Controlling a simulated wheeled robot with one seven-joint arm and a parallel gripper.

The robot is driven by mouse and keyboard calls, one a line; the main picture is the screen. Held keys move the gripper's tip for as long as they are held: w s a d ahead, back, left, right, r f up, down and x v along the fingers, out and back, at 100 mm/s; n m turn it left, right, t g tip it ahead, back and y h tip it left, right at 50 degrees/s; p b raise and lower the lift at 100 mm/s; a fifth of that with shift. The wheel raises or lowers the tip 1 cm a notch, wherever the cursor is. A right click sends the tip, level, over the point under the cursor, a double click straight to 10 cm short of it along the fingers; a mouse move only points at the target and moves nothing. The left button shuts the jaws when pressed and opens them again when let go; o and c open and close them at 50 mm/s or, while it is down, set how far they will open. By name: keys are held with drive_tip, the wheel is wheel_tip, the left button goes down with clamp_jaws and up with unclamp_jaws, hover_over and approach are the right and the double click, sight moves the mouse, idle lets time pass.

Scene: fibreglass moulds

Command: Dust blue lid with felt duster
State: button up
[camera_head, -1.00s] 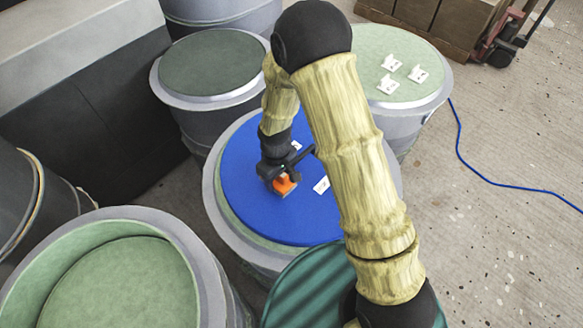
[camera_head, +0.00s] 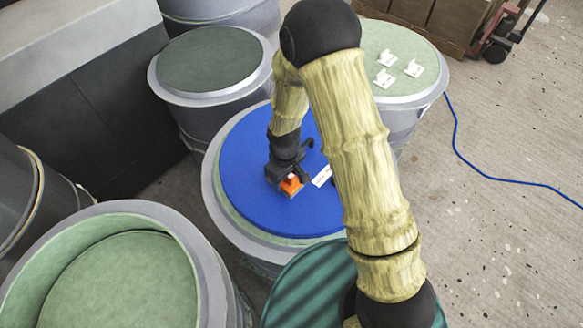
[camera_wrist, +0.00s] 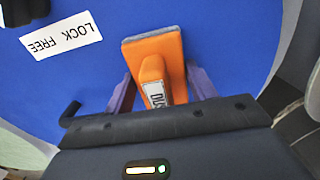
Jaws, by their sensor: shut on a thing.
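The blue lid (camera_head: 245,180) lies flat on a round grey mould in the middle of the head view; its surface also fills much of the wrist view (camera_wrist: 90,80). The orange felt duster (camera_wrist: 154,60) has a flat block with a handle and a grey edge. It also shows in the head view (camera_head: 291,186), low over or touching the lid; I cannot tell which. My gripper (camera_wrist: 160,92) is shut on the duster's handle, its purple fingers on either side. A white label (camera_wrist: 61,36) reading "LOCK FREE" is on the lid beside the duster. My arm hides the lid's right part.
Round moulds stand close around: a green-topped one (camera_head: 210,62) behind, one with several white pieces (camera_head: 413,68) at back right, and an open one (camera_head: 110,280) at front left. A dark green striped round top (camera_head: 300,285) is in front. A blue cable lies on the floor (camera_head: 500,177).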

sight(291, 176)
drive_tip(key=shift+s+d+f, duration=0.15)
drive_tip(key=shift+s+d, duration=0.15)
drive_tip(key=shift+d, duration=0.05)
drive_tip(key=shift+s+d, duration=0.2)
drive_tip(key=shift+d, duration=0.05)
drive_tip(key=r+p, duration=0.2)
drive_tip(key=r, duration=0.1)
drive_tip(key=shift+s+d+r, duration=0.2)
drive_tip(key=shift+r, duration=0.05)
drive_tip(key=shift+w+r+p, duration=0.2)
drive_tip(key=shift+r+p, duration=0.4)
drive_tip(key=shift+r, duration=0.1)
wheel_tip(291, 176, up, 2)
drive_tip(key=shift+a+r+p, duration=0.1)
drive_tip(key=shift+r+p, duration=0.05)
drive_tip(key=shift+p, duration=0.8)
drive_tip(key=shift+s+a+r+p, duration=0.15)
drive_tip(key=shift+r+p, duration=0.25)
drive_tip(key=shift+r, duration=0.2)
drive_tip(key=shift+d, duration=0.25)
